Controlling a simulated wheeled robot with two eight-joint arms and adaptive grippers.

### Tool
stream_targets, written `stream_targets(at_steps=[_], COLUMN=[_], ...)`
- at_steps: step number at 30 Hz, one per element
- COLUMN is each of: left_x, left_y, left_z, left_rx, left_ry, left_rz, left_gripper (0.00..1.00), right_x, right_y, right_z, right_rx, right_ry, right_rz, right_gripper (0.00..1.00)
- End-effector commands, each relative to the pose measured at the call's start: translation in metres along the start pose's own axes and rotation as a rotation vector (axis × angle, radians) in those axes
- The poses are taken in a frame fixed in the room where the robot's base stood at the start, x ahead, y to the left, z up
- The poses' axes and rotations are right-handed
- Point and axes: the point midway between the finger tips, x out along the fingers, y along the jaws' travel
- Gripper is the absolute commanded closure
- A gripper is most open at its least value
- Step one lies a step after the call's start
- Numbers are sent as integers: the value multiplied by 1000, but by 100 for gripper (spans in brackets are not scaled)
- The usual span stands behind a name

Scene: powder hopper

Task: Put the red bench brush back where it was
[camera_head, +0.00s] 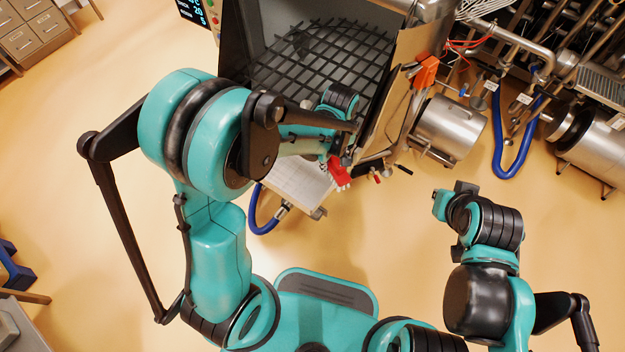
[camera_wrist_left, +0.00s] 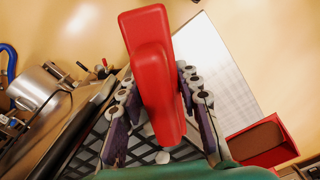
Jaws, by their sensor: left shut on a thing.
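The red bench brush (camera_wrist_left: 152,65) is between the fingers of my left gripper (camera_wrist_left: 155,95), which is shut on it. In the left wrist view the brush points up and away from the wrist. In the head view the brush (camera_head: 340,172) shows as a small red shape just below my left gripper (camera_head: 338,150), which the arm partly covers. It is near the front edge of the grated hopper (camera_head: 315,62), above or beside a pale panel (camera_head: 295,183). My right gripper (camera_head: 462,190) is away to the right over the floor; its fingers are not clear.
A red open box with a brown inside (camera_wrist_left: 265,142) lies right of the brush in the left wrist view. A steel cylinder (camera_head: 447,130), pipes and a blue hose (camera_head: 510,160) stand to the right. Open floor (camera_head: 385,240) lies between my arms.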

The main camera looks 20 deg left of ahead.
Motion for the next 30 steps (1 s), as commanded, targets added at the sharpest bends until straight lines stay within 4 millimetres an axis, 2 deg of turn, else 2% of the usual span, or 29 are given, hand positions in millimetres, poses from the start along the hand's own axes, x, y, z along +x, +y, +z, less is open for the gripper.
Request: stream_targets(at_steps=[3, 6, 9, 12, 16, 24, 30], left_x=[-7, -10, -11, -9, 6, 45, 59], left_y=[17, 27, 32, 32, 19, -23, -40], left_z=[26, 42, 52, 53, 39, -10, -29], left_rx=[-204, -347, -440, -489, -506, -506, -501], left_ry=[0, 0, 0, 0, 0, -1, -1], left_rz=[-1, -1, -1, -1, -1, -1, -1], left_gripper=[100, 100, 100, 100, 100, 100, 100], right_x=[-5, -7, -8, -7, 0, 19, 25], right_y=[0, 0, 0, 0, 0, 0, 0], right_z=[-4, -5, -6, -5, 0, 14, 18], right_rx=[0, 0, 0, 0, 0, 0, 0], right_ry=[0, 0, 0, 0, 0, 0, 0], right_rz=[0, 0, 0, 0, 0, 0, 0], right_gripper=[100, 100, 100, 100, 100, 100, 100])
